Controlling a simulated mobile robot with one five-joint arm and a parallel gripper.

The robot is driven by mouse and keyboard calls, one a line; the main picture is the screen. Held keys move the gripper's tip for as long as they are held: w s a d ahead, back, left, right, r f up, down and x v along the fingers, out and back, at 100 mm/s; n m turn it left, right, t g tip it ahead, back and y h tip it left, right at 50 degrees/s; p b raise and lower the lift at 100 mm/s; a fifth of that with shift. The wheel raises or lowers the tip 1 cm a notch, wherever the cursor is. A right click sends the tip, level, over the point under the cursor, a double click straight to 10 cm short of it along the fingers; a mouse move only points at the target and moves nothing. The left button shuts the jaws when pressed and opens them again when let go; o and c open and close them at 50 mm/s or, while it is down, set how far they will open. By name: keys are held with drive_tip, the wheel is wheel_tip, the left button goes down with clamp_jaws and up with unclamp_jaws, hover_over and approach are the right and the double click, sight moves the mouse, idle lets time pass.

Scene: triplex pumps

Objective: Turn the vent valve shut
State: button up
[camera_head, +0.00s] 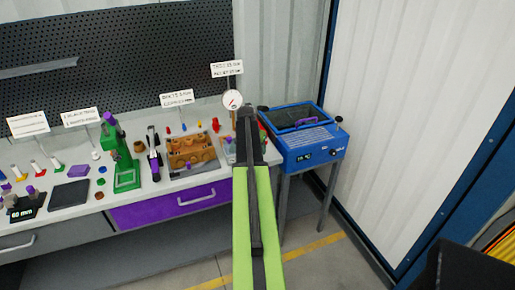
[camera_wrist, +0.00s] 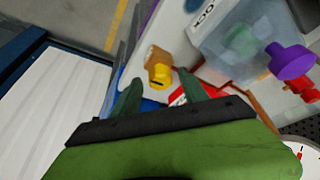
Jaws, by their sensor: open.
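My gripper (camera_wrist: 160,82) is open in the wrist view, its two dark green fingers apart. A small yellow part with a brown base (camera_wrist: 159,70) shows between and just beyond the fingertips; I cannot tell whether they touch it. To its right is a clear box (camera_wrist: 235,45) with a purple knob (camera_wrist: 291,61) and a red part (camera_wrist: 303,88). No label tells which of these is the vent valve. In the head view my gripper (camera_head: 247,112) is at the bench's right end, by the gauge (camera_head: 232,99), and my arm hides much of the parts there.
A blue machine (camera_head: 303,138) on legs stands just right of the bench. The bench (camera_head: 75,208) holds a green press (camera_head: 122,155), a brown block (camera_head: 193,151) and several small parts. A perforated panel (camera_head: 120,50) stands behind. Right of the machine is a white wall panel (camera_head: 415,110).

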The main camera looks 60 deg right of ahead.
drive_tip(key=p+v, duration=1.4)
drive_tip(key=v, duration=0.2)
drive_tip(key=shift+r, duration=0.25)
